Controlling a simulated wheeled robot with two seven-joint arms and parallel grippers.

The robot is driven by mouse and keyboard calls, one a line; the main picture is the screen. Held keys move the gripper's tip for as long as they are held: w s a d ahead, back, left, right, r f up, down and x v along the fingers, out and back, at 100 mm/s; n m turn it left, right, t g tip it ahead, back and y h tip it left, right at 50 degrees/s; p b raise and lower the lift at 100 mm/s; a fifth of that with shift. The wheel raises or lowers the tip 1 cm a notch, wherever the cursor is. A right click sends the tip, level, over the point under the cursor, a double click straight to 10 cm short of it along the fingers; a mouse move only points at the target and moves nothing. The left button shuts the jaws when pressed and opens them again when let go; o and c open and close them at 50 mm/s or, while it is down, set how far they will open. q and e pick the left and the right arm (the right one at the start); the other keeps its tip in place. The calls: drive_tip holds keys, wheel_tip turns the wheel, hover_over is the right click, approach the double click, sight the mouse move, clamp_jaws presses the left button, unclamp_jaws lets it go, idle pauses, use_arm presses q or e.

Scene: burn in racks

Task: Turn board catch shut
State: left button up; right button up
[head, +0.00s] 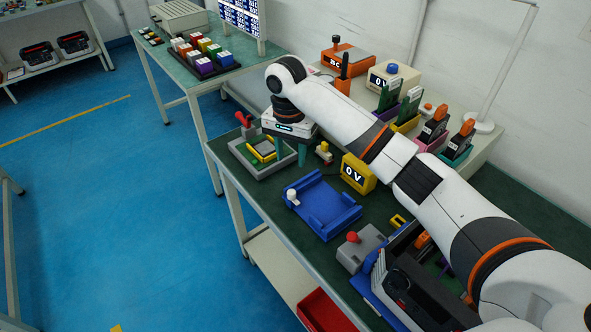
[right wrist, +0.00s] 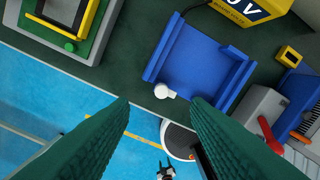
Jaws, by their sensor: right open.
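A blue cradle (head: 322,206) lies on the green bench top, with raised side walls and nothing in it. A white knob (head: 292,196), which looks like the board catch, sits at its left corner. In the right wrist view, the blue cradle (right wrist: 205,62) is ahead, and the white knob (right wrist: 164,92) shows at its near corner, between my fingertips in the picture. My right gripper (head: 291,150) is open and empty, pointing down. It is above the bench, apart from the knob. Its green fingers also show in the right wrist view (right wrist: 160,103). My left gripper is not in view.
A grey fixture (head: 252,165) with a yellow frame and red handle stands left of the cradle. A yellow "0 V" meter (head: 357,174) is behind it, and a grey box with a red knob (head: 361,248) is to its right. The bench edge is close in front.

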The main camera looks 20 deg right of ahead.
sight(291, 192)
drive_tip(key=f, duration=0.1)
drive_tip(key=s+f, duration=0.1)
drive_tip(key=f, duration=0.3)
drive_tip(key=shift+s+a+f, duration=0.25)
drive_tip(key=shift+s+a, duration=0.1)
drive_tip(key=shift+s, duration=0.05)
drive_tip(key=f, duration=0.3)
drive_tip(key=shift+w+d+f+p, duration=0.15)
drive_tip(key=shift+w+p, duration=0.05)
drive_tip(key=shift+p, duration=0.1)
drive_tip(key=shift+f, duration=1.15)
drive_tip(key=shift+c, duration=0.5)
clamp_jaws()
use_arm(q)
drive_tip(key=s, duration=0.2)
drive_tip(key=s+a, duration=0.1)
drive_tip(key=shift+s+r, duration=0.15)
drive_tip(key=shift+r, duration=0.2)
